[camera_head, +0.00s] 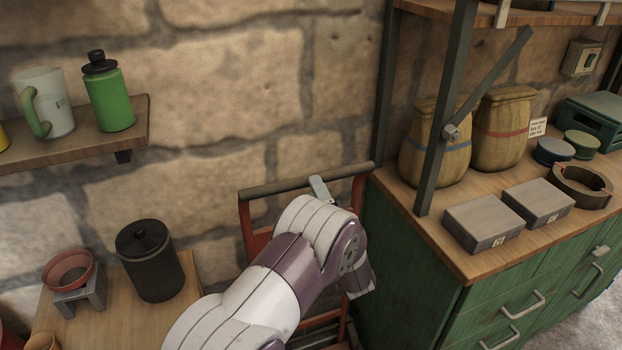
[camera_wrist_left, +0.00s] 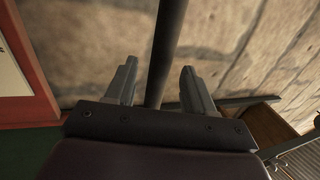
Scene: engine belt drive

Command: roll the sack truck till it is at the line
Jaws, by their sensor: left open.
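The sack truck (camera_head: 249,236) has a red frame and a dark crossbar handle (camera_head: 222,191). It stands against the stone wall, between the wooden table and the green cabinet. My left arm covers much of its frame. My left gripper (camera_head: 320,187) is at the middle of the handle, with one grey finger showing over it. In the left wrist view the dark bar (camera_wrist_left: 168,42) runs between the two spread fingers of the open left gripper (camera_wrist_left: 158,72), with gaps at both sides. My right gripper is not in view. No line on the floor shows.
The green cabinet (camera_head: 405,275) with a wooden top stands close to the truck's right. The wooden table (camera_head: 105,305) with a black canister (camera_head: 150,262) is to the left. A wall shelf (camera_head: 75,142) holds a mug (camera_head: 48,103) and a green bottle (camera_head: 110,98).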

